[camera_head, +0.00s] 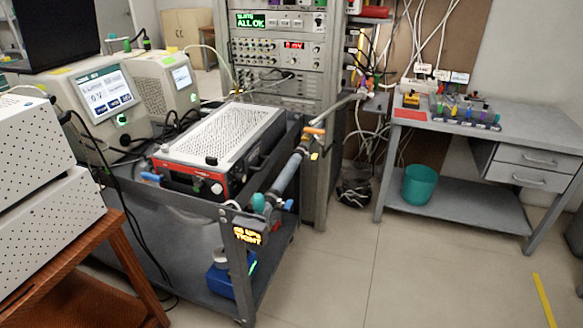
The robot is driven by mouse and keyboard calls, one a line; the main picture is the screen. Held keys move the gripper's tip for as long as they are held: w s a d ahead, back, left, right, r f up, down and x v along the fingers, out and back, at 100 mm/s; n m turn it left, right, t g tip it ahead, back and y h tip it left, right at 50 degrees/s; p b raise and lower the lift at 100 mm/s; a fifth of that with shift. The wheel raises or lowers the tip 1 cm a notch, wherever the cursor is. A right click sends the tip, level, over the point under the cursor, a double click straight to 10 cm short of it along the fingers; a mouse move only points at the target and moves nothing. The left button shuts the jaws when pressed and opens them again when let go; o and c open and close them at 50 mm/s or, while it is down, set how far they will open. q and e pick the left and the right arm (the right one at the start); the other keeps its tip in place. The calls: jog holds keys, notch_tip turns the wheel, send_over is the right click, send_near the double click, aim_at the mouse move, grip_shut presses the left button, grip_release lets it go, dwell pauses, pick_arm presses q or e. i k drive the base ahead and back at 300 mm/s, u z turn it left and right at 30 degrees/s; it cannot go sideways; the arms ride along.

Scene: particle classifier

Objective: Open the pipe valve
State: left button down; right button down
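A grey pipe (288,172) runs along the right side of a dark grey cart, sloping up and away from its front corner. An orange valve handle (315,131) sticks out at the pipe's upper end. A blue handle (289,204) sits at its lower end, beside a teal rounded part (259,203). I cannot tell which of these is the task's pipe valve, or whether any is open or closed. A thinner pipe (338,110) continues from the upper end toward the rack. Neither of my grippers is in view.
The cart (200,208) carries a red and silver box (220,145). A rack (275,70) stands behind it. A wooden stand (95,265) is at left. A grey desk (500,135) with a teal bin (419,185) is at right. The floor (400,275) right of the cart is clear.

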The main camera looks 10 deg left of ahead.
aim_at(306, 130)
jog(key=u, duration=0.1)
jog(key=i, duration=0.55)
jog(key=z, duration=0.05)
jog(key=k, duration=0.2)
jog(key=z, duration=1.05)
jog(key=k, duration=1.15)
jog(key=z, duration=0.8)
jog(key=i, duration=0.85)
jog(key=u, duration=0.75)
jog(key=i, duration=2)
jog(key=u, duration=1.95)
jog(key=i, duration=0.55)
jog(key=u, duration=0.5)
